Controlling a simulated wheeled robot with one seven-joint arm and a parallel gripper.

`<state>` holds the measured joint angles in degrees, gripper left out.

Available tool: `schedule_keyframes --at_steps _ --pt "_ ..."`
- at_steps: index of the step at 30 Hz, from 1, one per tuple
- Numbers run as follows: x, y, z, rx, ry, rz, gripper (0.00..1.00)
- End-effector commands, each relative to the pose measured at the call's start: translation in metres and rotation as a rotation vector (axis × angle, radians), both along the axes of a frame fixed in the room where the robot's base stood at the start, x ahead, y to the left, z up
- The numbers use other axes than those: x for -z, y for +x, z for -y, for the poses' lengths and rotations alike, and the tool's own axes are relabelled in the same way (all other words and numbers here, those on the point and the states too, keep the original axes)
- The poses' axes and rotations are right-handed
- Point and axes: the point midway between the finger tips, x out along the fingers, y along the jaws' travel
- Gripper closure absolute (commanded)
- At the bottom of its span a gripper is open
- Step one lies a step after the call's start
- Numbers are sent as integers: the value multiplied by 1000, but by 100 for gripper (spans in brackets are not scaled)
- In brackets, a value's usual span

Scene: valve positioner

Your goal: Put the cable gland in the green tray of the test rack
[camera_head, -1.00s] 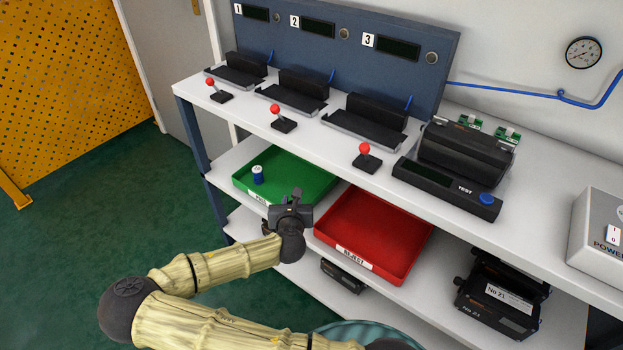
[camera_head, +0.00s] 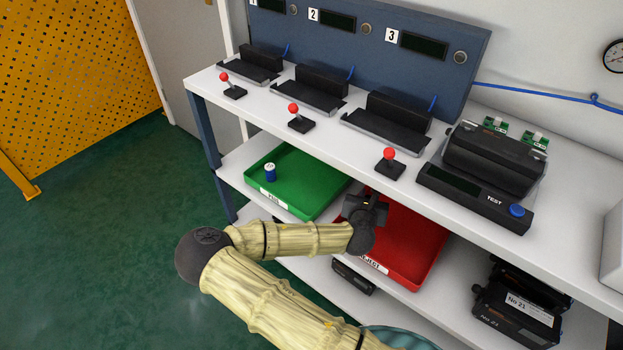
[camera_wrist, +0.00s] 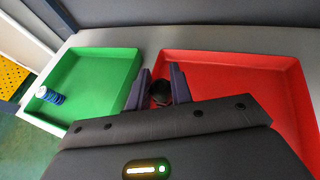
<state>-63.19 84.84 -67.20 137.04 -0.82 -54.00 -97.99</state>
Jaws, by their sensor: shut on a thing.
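My gripper (camera_head: 366,207) is in front of and over the left part of the red tray (camera_head: 425,265). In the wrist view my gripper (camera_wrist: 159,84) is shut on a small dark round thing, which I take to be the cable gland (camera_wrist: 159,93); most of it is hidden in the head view. The green tray (camera_head: 318,196) is on the shelf to the left of my gripper. In the wrist view the green tray (camera_wrist: 100,78) lies left of the fingers.
The shelf with the trays lies under a white bench top (camera_head: 255,108), whose front edge overhangs close to my gripper. Red-knobbed levers (camera_head: 390,160) stand along that edge. Black units (camera_head: 518,305) sit on the lower shelf at right. The green tray's middle is clear.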

Motion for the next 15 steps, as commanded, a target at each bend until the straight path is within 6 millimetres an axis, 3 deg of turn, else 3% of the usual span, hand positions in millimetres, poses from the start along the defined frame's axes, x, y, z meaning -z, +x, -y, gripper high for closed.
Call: schedule_keyframes --at_steps 10,15 --pt "1 1 0 -2 1 0 99" --pt "18 17 -16 -57 2 0 99"
